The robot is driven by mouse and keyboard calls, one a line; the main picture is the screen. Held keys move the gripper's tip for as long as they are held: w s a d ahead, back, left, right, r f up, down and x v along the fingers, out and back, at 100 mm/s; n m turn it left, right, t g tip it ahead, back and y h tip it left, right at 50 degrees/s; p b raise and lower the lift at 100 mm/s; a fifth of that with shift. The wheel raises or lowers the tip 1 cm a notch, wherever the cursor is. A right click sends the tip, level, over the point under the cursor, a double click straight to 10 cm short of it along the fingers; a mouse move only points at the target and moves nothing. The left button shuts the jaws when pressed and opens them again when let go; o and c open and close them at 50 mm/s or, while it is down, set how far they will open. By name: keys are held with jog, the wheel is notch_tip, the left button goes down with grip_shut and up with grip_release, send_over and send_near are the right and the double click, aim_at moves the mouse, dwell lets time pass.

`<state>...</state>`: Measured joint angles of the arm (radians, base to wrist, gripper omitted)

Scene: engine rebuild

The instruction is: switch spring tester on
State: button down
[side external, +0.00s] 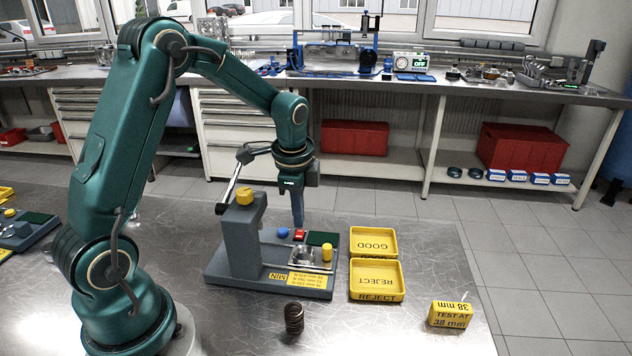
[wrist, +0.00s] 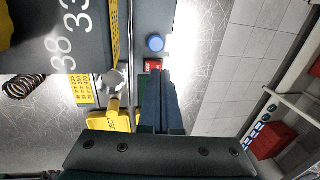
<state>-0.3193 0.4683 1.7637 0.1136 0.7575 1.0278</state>
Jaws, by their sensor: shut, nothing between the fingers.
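The grey spring tester (side external: 240,258) stands on the metal bench, with a lever, a blue knob (side external: 283,232), a red switch (side external: 299,235), a dark display (side external: 322,238) and a yellow knob (side external: 327,253). My gripper (side external: 298,222) is shut and empty, pointing down just above the red switch. In the wrist view the shut fingers (wrist: 160,76) end beside the red switch (wrist: 152,65) and partly cover it; the blue knob (wrist: 155,43) lies beyond. I cannot tell whether the fingertips touch the switch. The display looks dark, with no readable figures.
Yellow GOOD (side external: 373,241) and REJECT (side external: 376,280) trays stand right of the tester. A dark coil spring (side external: 294,318) stands in front. A yellow "TEST AT 38 mm" block (side external: 450,315) sits at the right. The front bench between them is clear.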

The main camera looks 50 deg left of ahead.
jog(key=shift+w+a+f, duration=0.1)
jog(key=shift+f, duration=0.7)
